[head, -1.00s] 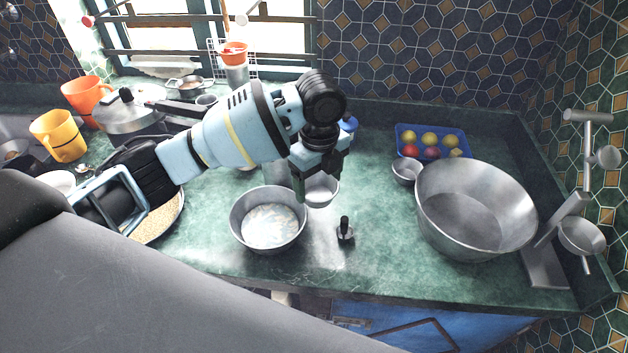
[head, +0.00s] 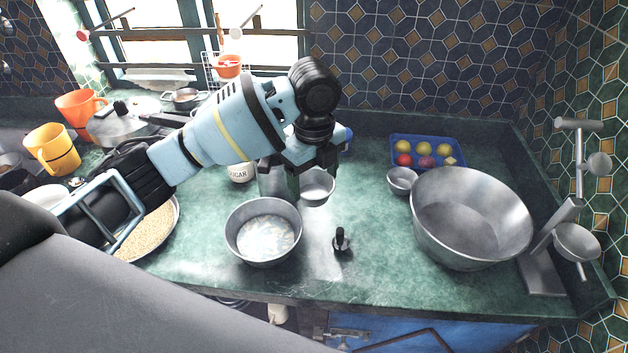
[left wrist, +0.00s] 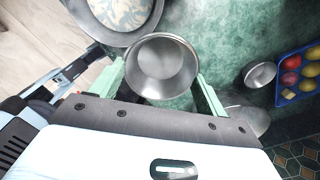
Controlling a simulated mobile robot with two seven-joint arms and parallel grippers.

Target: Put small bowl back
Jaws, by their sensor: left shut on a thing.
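A small metal bowl (head: 318,188) is in my left gripper (head: 313,168), just behind the larger metal bowl with pale contents (head: 262,238). In the left wrist view the small bowl (left wrist: 162,68) sits upright between the two pale green fingers of the left gripper (left wrist: 160,76), which is shut on it. The arm and gripper hide part of its far rim in the head view. I cannot tell how far above the counter its base is. My right gripper is not in view.
A blue tray of fruit (head: 445,140), a smaller bowl (head: 402,180) and a large metal basin (head: 470,210) stand to the right. A dark knobbed piece (head: 341,240) lies in front. A sugar jar (head: 240,173) stands behind the arm.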

